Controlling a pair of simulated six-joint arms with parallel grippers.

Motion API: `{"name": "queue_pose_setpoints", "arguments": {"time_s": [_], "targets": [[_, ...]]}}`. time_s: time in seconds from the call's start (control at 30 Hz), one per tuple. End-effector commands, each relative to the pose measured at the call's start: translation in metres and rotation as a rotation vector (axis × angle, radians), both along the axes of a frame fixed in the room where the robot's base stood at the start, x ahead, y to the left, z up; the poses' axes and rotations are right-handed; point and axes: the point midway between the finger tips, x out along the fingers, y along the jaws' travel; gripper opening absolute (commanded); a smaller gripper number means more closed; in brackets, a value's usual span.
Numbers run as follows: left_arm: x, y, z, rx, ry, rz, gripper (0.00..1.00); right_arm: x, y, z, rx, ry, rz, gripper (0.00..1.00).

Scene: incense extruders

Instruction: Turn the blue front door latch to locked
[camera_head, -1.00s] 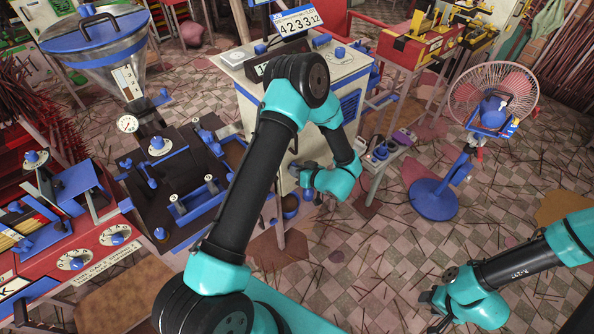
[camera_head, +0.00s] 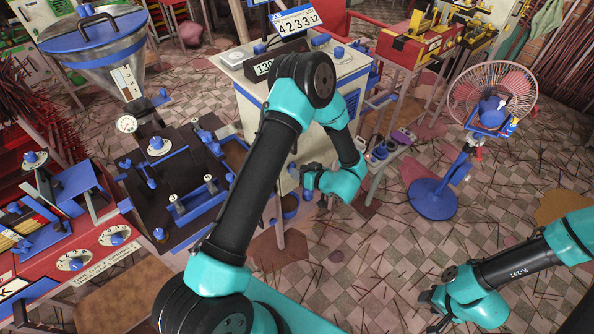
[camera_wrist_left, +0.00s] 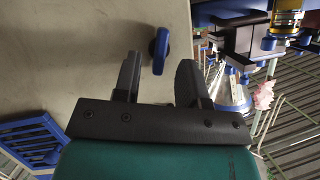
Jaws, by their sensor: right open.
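The blue latch (camera_wrist_left: 160,50) shows in the left wrist view on the plain beige front of the cabinet. Its long side runs nearly up and down in that picture. My left gripper (camera_wrist_left: 160,72) is open, with one finger on each side of the line to the latch. The latch lies just beyond the fingertips and near the middle of the gap; I cannot tell whether anything touches. In the head view my left gripper (camera_head: 308,180) is in front of the cabinet (camera_head: 348,77), and the latch is not distinguishable there. My right gripper (camera_head: 436,308) is open and empty at the lower right.
A red and black machine (camera_head: 180,222) with a hopper (camera_head: 95,45) stands left of my left arm. A fan (camera_head: 434,198) with a blue base stands at the right. A low bench (camera_head: 386,152) is right of the cabinet.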

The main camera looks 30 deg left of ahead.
Motion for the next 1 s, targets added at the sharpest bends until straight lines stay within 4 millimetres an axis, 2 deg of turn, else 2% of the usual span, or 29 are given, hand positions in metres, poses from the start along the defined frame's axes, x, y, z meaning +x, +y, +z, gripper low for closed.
{"name": "queue_pose_setpoints", "arguments": {"time_s": [0.7,0.83,1.0], "targets": [[-0.025,-0.122,0.048,0.001,-0.002,-0.004,0.38,0.0,0.0,0.0,0.0,0.0,0.0,0.43],[-0.027,-0.135,0.053,0.001,-0.001,-0.002,0.38,0.0,0.0,0.0,0.0,0.0,0.0,0.43],[-0.029,-0.141,0.055,0.001,0.001,-0.001,0.38,0.0,0.0,0.0,0.0,0.0,0.0,0.43]]}}
